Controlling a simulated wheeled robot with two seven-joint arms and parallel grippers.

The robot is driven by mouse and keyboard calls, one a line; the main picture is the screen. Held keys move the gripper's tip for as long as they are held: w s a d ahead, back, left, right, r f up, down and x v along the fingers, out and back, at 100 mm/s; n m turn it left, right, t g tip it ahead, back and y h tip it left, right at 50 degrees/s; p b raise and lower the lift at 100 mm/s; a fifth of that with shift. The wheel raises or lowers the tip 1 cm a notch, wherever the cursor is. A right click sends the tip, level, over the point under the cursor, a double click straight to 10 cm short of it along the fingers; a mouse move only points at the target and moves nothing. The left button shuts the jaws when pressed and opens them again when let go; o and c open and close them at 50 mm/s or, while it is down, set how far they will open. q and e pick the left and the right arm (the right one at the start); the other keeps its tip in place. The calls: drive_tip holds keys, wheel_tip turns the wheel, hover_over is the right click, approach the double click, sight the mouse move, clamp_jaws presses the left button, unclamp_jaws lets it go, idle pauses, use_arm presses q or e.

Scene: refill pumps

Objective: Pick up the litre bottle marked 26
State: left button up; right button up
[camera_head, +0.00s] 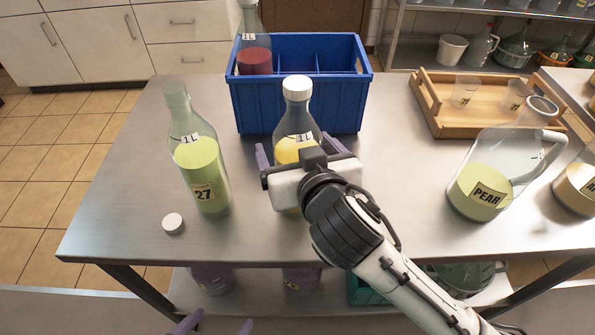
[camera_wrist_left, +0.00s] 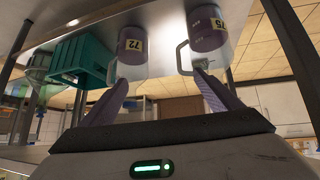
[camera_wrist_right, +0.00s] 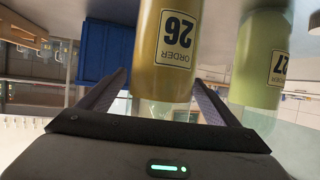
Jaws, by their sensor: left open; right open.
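The litre bottle marked 26 (camera_wrist_right: 170,45) stands on the metal table with yellow liquid and a white cap; it also shows in the head view (camera_head: 298,112), its lower part hidden by my right gripper. My right gripper (camera_head: 298,150) is open, with its fingers at either side of that bottle. In the right wrist view the bottle shows between the fingertips (camera_wrist_right: 161,78), its label upside down. I cannot tell if they touch it. My left gripper (camera_head: 215,325) is open and empty, low in front of the table.
An uncapped green bottle marked 27 (camera_head: 203,180) stands close to the left, a loose white cap (camera_head: 173,223) near it. A blue crate (camera_head: 290,105) is behind. A PEAR jug (camera_head: 485,190) and wooden tray (camera_head: 445,120) are right.

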drive_tip(key=shift+x, duration=1.15)
drive_tip(key=shift+s, duration=0.1)
clamp_jaws()
drive_tip(key=shift+r, duration=0.35)
